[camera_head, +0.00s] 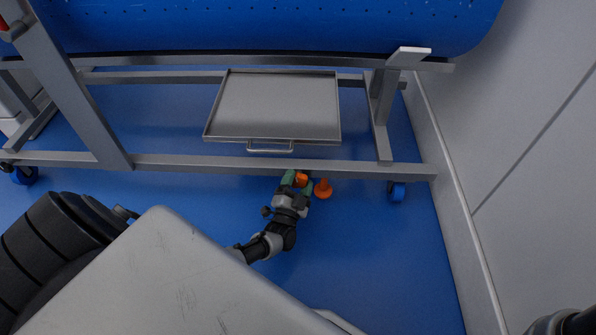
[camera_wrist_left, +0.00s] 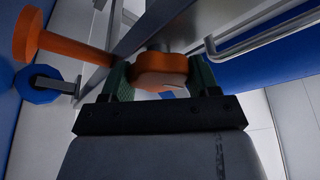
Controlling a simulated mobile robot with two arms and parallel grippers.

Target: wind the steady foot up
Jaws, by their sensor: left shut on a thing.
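The orange steady foot (camera_head: 323,189) shows just below the front rail of the carrier frame, with a round disc and a short stem. In the left wrist view the steady foot (camera_wrist_left: 72,46) appears at the upper left as a stem ending in a wide disc. My left gripper (camera_head: 299,178) is under the front rail, just left of the foot. Its green fingers are shut on an orange knob (camera_wrist_left: 160,72), which is partly hidden by them. I cannot tell whether the disc touches the floor. My right gripper is not in view.
The grey front rail (camera_head: 220,165) runs above my left gripper. A grey tray (camera_head: 275,105) with a front handle (camera_head: 270,150) sits behind it. Blue castors stand at the left (camera_head: 25,176) and right (camera_head: 397,192). A pale wall (camera_head: 500,130) bounds the right; blue floor is clear in front.

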